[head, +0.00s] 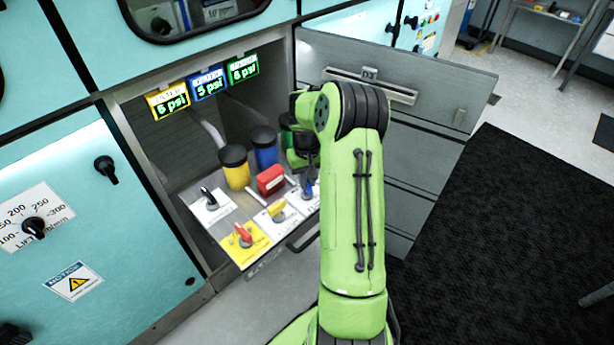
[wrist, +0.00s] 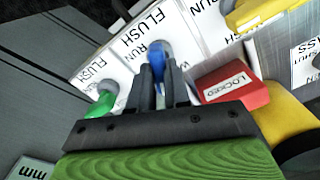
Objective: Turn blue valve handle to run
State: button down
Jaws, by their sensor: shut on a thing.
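The blue valve handle (head: 308,190) stands on a white plate near the right end of the valve panel. In the wrist view the blue handle (wrist: 158,52) shows between and beyond the fingertips. My gripper (wrist: 160,80) is shut on it from above, with the fingers on either side of the blue part. The plate (wrist: 143,33) carries the words FLUSH and RUN. My fingers hide part of the handle and plate, so I cannot tell exactly where the handle points. In the head view my arm covers much of the panel's right end.
A red LOCKED block (wrist: 232,82) sits close beside the gripper. A green handle (wrist: 100,103) lies left of it, and a yellow handle (head: 276,209) and red handle (head: 243,233) stand nearby. Yellow (head: 235,168) and blue (head: 265,148) canisters stand behind. An open grey door (head: 440,150) is at right.

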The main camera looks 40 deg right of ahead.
jog(key=m+p, duration=0.1)
jog(key=m, duration=0.5)
jog(key=shift+r, duration=0.1)
jog(key=m+p, duration=0.1)
jog(key=m, duration=0.5)
jog(key=shift+m, duration=0.4)
jog(key=c, duration=1.1)
grip_release()
jog(key=shift+p, duration=0.3)
notch_tip(320, 180, up, 16)
jog(key=p, duration=0.4)
